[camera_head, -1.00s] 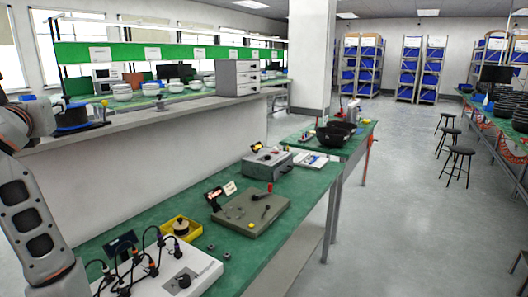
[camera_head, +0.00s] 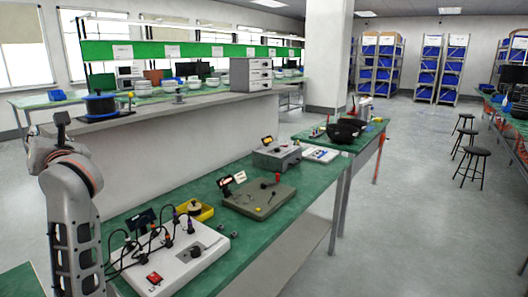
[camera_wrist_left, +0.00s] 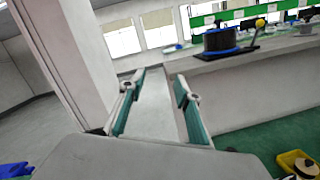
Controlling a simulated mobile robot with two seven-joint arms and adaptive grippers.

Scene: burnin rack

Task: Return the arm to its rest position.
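My left arm (camera_head: 75,215) stands upright at the left edge of the head view, beside the near bench. The dark tip above its wrist seems to be part of the gripper, which is mostly hidden there. In the left wrist view my left gripper (camera_wrist_left: 158,108) is open, its two teal-padded fingers wide apart with nothing between them. My right gripper is in neither view.
The green bench (camera_head: 230,255) holds a white cabled box (camera_head: 205,262), a yellow tray (camera_head: 208,212), a grey fixture plate (camera_head: 259,206) and a grey instrument box (camera_head: 277,157). A black spool (camera_head: 100,106) stands on the ledge behind.

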